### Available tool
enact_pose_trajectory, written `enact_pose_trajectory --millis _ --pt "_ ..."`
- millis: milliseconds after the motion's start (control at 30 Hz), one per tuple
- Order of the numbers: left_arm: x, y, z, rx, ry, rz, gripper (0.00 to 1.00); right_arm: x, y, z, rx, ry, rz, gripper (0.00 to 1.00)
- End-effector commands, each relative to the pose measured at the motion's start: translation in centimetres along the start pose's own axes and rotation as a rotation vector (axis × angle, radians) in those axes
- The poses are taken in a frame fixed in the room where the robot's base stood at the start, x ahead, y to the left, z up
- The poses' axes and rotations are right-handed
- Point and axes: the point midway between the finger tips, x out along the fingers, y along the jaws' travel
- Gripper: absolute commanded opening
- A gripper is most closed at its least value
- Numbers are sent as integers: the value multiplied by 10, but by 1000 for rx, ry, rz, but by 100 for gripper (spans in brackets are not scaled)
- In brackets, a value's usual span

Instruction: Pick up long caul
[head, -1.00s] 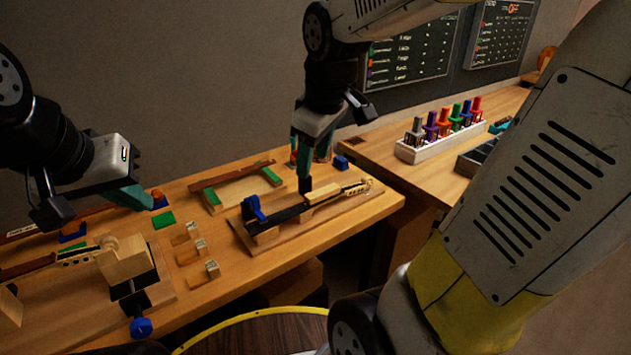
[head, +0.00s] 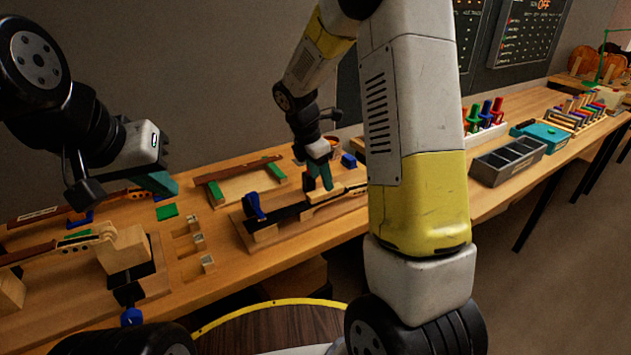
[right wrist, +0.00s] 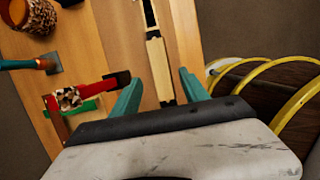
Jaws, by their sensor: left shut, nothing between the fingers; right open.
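On the near board, a black bar (head: 285,215) and a pale wooden piece (head: 345,193) lie end to end; the same pale and black strip (right wrist: 158,60) runs up the right wrist view. I cannot tell for certain which piece is the long caul. A long brown strip (head: 238,169) also lies along a tray behind. My right gripper (head: 320,178) is low over the near board, its teal fingers apart; in the right wrist view the open fingers (right wrist: 160,93) stand either side of the strip's lower end. My left gripper (head: 158,183) is shut and empty above the bench's left part.
A blue clamp (head: 254,207) stands at the board's left end. Small wooden blocks (head: 207,263) sit in front. My right arm hides part of the bench.

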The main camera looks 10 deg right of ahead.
Motion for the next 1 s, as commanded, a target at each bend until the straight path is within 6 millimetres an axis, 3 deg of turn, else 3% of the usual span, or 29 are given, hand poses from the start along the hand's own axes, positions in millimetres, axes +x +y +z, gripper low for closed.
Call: enact_pose_trajectory --millis 233,533,800,1000 --pt "0 0 0 0 0 0 0 36 -2 1 -1 0 -3 53" --pt "0 0 0 0 0 0 0 42 -1 1 1 0 -1 53" --pt "0 0 0 0 0 0 0 42 -1 1 1 0 0 2" --pt "0 0 0 0 0 0 0 42 -1 1 1 0 0 0"
